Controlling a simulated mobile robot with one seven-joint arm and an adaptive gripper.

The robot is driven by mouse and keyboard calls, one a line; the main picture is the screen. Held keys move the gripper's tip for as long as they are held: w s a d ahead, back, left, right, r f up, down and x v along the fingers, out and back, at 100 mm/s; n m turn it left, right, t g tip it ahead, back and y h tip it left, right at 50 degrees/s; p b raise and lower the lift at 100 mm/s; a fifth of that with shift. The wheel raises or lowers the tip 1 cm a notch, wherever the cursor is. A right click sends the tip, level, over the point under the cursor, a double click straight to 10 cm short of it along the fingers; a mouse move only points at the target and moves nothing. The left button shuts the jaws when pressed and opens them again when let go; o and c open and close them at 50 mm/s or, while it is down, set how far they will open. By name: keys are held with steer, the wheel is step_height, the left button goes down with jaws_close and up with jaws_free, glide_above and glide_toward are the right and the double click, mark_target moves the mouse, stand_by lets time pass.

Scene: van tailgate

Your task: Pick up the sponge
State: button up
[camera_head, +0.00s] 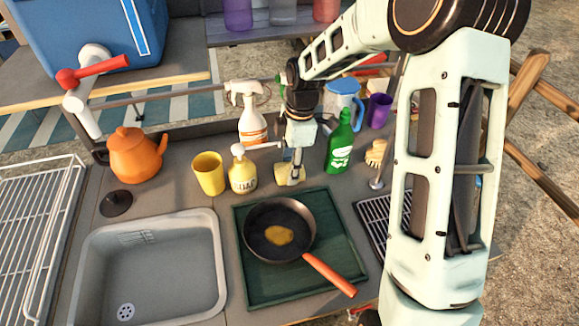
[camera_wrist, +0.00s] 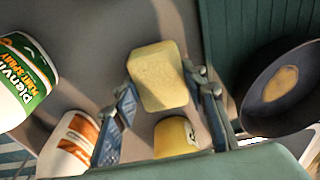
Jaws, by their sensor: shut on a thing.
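The sponge (camera_head: 281,175) is a pale yellow block behind the green board, just right of the soap bottle. In the wrist view the sponge (camera_wrist: 158,75) sits between the two fingers, its far end sticking out past them. My gripper (camera_head: 291,170) points down over it from behind; in the wrist view my gripper (camera_wrist: 165,92) has a finger against each side of the sponge. The sponge is at or very near the counter; I cannot tell whether it touches it. The fingers hide part of it in the head view.
Close by stand the soap bottle (camera_head: 243,172), a spray bottle (camera_head: 251,122), a green bottle (camera_head: 339,145) and a brush (camera_head: 376,158). A pan (camera_head: 262,246) with a red handle rests on the green board (camera_head: 329,209). A yellow cup (camera_head: 208,175), orange kettle (camera_head: 132,158) and sink (camera_head: 95,255) are left.

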step_height(320, 180, up, 7)
steer(key=p, duration=0.5)
steer(key=shift+f, duration=0.1)
steer(key=s+d+p, duration=0.1)
steer(key=s, duration=0.5)
steer(key=s+d+p, duration=0.1)
steer(key=s, duration=0.5)
steer(key=s+d+p, duration=0.2)
steer(key=s, duration=0.5)
steer(key=shift+s+f, duration=0.1)
steer(key=shift+f, duration=0.15)
steer(key=shift+o, duration=0.5)
